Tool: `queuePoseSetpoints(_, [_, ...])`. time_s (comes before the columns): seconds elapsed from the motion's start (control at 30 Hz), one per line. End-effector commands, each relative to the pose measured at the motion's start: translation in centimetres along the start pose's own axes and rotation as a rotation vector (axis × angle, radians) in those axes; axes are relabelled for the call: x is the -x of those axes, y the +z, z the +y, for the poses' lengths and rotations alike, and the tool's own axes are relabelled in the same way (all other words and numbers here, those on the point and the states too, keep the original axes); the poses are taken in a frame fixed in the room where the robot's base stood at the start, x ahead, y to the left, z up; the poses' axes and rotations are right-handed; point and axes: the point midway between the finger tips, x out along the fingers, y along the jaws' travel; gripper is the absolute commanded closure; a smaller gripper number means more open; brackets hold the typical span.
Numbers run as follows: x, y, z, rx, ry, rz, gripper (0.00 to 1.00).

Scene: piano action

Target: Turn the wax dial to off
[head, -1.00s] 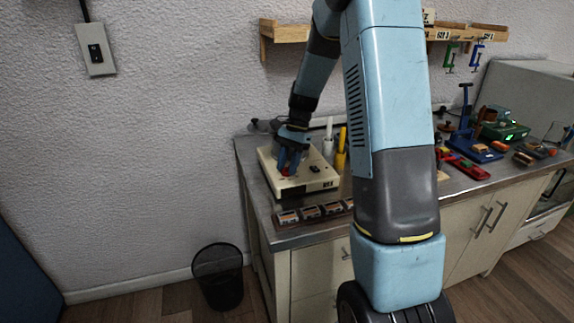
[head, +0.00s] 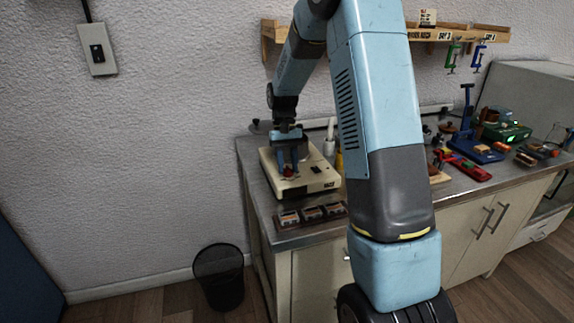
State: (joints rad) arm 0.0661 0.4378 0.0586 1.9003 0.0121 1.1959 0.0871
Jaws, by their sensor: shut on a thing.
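A cream wax unit (head: 318,181) sits at the left end of the steel-topped bench. It has a red dial (head: 288,171) on its top and a small dark label on its front. My gripper (head: 287,172) points down over the left part of the unit's top. Its fingers are shut around the red dial, which shows only partly between them. The dial's pointer and markings are too small and too hidden to read.
A white bottle (head: 329,146) stands behind the unit. A black mesh bin (head: 218,277) stands on the floor left of the bench. A wooden shelf (head: 450,34) with hanging clamps is above.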

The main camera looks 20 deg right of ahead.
Motion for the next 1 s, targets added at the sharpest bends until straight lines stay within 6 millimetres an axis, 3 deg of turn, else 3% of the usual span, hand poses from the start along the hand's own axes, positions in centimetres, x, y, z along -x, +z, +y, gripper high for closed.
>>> queuePoseSetpoints(0.3, [0.12,-0.14,-0.03,0.094,0.04,0.006,0.95])
queuePoseSetpoints(0.8, [0.09,-0.1,-0.06,0.108,0.046,0.005,0.96])
queuePoseSetpoints(0.83, [0.09,-0.1,-0.06,0.108,0.046,0.005,0.62])
queuePoseSetpoints(1.0, [0.05,-0.06,-0.08,0.108,0.045,0.003,0.46])
